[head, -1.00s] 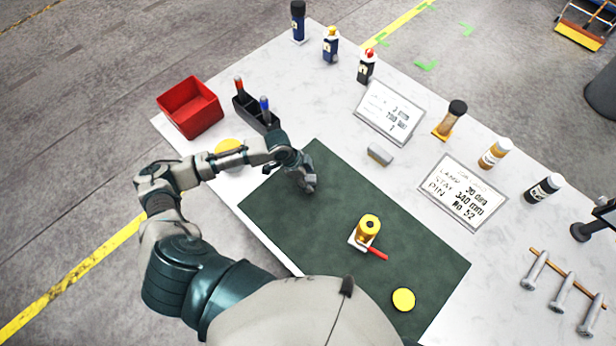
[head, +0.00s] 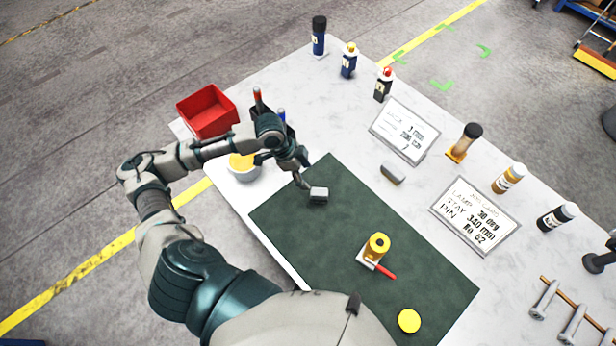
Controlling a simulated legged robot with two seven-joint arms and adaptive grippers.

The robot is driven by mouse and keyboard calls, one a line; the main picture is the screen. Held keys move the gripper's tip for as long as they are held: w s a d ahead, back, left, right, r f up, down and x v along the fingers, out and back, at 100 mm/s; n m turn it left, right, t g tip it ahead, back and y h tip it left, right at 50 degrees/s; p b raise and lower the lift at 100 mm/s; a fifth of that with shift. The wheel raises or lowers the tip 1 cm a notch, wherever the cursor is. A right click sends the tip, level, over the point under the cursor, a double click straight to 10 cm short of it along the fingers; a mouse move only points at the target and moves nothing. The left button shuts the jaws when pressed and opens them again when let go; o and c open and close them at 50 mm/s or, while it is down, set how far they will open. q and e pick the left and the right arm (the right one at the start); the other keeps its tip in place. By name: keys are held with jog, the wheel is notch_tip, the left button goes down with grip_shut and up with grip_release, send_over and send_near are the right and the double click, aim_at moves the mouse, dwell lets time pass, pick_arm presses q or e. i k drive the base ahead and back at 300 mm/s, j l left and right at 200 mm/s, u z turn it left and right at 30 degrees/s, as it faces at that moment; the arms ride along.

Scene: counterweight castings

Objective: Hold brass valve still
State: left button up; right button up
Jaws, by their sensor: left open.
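My left gripper (head: 307,187) is open and empty over the mat's far-left part. It is up and left of the valve, clearly apart from it. One grey fingertip pad shows well; the rest is partly hidden by the wrist. My right gripper is out of view.
A yellow disc (head: 409,320) lies on the mat's near part. Sign cards (head: 475,216) and bottles stand beyond the mat. The mat between gripper and valve is clear.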

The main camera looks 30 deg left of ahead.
aim_at(377, 245)
jog(key=k, duration=1.5)
